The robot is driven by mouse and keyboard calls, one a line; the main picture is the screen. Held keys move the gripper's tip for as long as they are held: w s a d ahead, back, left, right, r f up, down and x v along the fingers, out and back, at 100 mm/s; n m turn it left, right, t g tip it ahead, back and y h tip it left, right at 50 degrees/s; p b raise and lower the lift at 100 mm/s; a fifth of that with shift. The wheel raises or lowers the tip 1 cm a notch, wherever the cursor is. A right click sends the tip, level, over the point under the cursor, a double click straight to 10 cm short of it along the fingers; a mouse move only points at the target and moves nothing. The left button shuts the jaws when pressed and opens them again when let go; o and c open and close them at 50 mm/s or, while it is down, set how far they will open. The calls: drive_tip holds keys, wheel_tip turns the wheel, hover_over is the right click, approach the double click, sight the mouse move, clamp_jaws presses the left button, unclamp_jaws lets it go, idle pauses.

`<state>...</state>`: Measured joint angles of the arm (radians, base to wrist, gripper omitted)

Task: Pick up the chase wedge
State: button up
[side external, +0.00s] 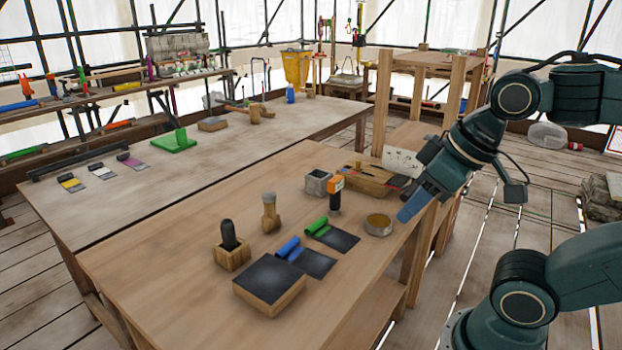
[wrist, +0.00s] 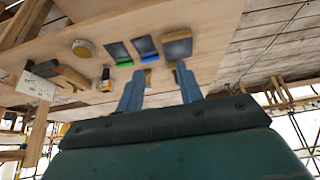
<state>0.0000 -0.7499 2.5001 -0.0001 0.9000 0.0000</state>
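An upright wooden tool (side external: 270,212) with a grey top, which looks most like the chase wedge, stands on the near bench; I cannot be sure of its name. A dark rounded tool (side external: 228,235) stands in a small wooden holder (side external: 232,258) to its left. The bench tools partly show beyond the fingers there.
A dark-topped block (side external: 270,285), a blue roll (side external: 288,247), a green roll (side external: 317,226), an orange-topped tool (side external: 335,192), a grey box (side external: 318,182) and a round tin (side external: 378,224) share the near bench (side external: 150,260). The bench's left part is clear.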

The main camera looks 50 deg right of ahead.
drive_tip(key=o, duration=0.5)
drive_tip(key=shift+o, duration=0.2)
drive_tip(key=w+d+r+m+g, duration=0.1)
drive_tip(key=w+d+r+m, duration=0.15)
drive_tip(key=w, duration=0.55)
drive_tip(key=w+d+r+m+g, duration=0.15)
drive_tip(key=w+m, duration=0.25)
drive_tip(key=w, duration=0.4)
drive_tip(key=w+d+r+m, duration=0.1)
drive_tip(key=w+r+m, duration=0.25)
drive_tip(key=w, duration=0.45)
drive_tip(key=w+d+f+m+g, duration=0.1)
drive_tip(key=w+d+f+m, duration=0.3)
drive_tip(key=w+f, duration=0.5)
drive_tip(key=w+d+f+m+g, duration=0.2)
drive_tip(key=w+d+f+m, duration=0.2)
drive_tip(key=w+f+m, duration=0.3)
drive_tip(key=w+f, duration=0.1)
drive_tip(key=w, duration=0.3)
drive_tip(key=shift+d+f, duration=0.25)
drive_tip(key=shift+f, duration=0.15)
